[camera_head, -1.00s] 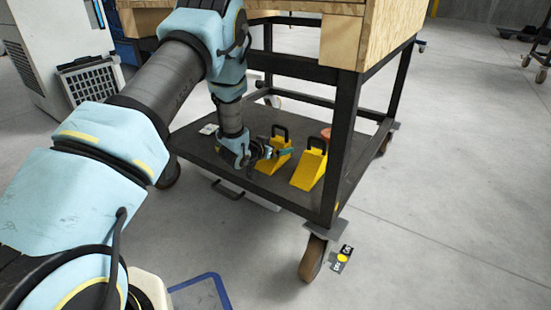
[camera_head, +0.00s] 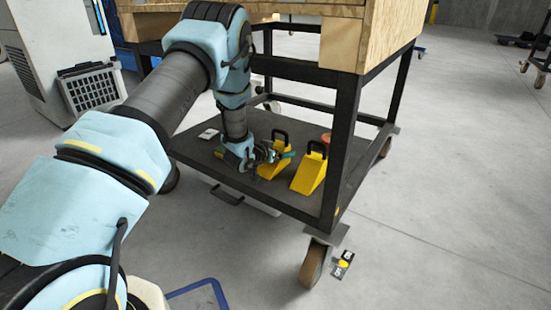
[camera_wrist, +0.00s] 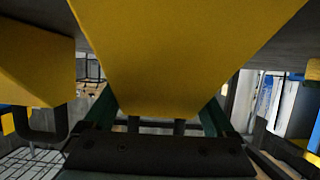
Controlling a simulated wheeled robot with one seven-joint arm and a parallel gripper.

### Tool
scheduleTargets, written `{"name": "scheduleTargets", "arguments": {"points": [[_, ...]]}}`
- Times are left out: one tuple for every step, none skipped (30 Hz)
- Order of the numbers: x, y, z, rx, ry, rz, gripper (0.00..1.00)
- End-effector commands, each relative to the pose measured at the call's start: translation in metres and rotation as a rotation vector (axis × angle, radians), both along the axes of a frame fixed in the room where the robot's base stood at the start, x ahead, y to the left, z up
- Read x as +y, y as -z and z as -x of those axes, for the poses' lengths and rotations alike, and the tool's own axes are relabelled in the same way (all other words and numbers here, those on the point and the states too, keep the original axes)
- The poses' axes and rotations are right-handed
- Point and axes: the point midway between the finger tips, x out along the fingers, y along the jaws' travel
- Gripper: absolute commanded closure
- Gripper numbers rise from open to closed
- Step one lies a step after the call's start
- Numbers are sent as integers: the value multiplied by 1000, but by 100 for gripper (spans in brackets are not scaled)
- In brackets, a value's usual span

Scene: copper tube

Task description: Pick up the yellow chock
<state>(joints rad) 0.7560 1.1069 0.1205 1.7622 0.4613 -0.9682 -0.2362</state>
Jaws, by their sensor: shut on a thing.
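A yellow chock (camera_head: 270,170) with a black handle sits on the dark lower shelf of the cart, at the left of a second yellow chock (camera_head: 309,175). My gripper (camera_head: 280,156) is at the nearer-left chock, its green fingertips beside it. In the wrist view this chock (camera_wrist: 185,50) fills the middle, and my gripper (camera_wrist: 160,122) is shut on it, with a green finger on each side. The grip contact is partly hidden by the gripper body. The second chock (camera_wrist: 35,70) shows at the left of the wrist view, apart from the gripper.
The cart's dark lower shelf (camera_head: 215,163) carries a reddish round object (camera_head: 326,136) behind the chocks. A black cart leg (camera_head: 340,150) stands right of the chocks, and the wooden top (camera_head: 390,35) overhangs. Open concrete floor lies to the right.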

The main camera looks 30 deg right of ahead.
Motion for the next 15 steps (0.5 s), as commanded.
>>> {"name": "scheduleTargets", "arguments": {"points": [[0, 0, 0, 0, 0, -1, 69], [0, 0, 0, 0, 0, -1, 72], [0, 0, 0, 0, 0, -1, 76], [0, 0, 0, 0, 0, -1, 80], [0, 0, 0, 0, 0, -1, 83], [0, 0, 0, 0, 0, -1, 88], [0, 0, 0, 0, 0, -1, 91], [0, 0, 0, 0, 0, -1, 94], [0, 0, 0, 0, 0, -1, 99], [0, 0, 0, 0, 0, -1, 100], [0, 0, 0, 0, 0, -1, 100], [0, 0, 0, 0, 0, -1, 100], [0, -1, 0, -1, 0, 2, 100], [0, -1, 0, -1, 0, 2, 100], [0, -1, 0, -1, 0, 2, 100]]}}
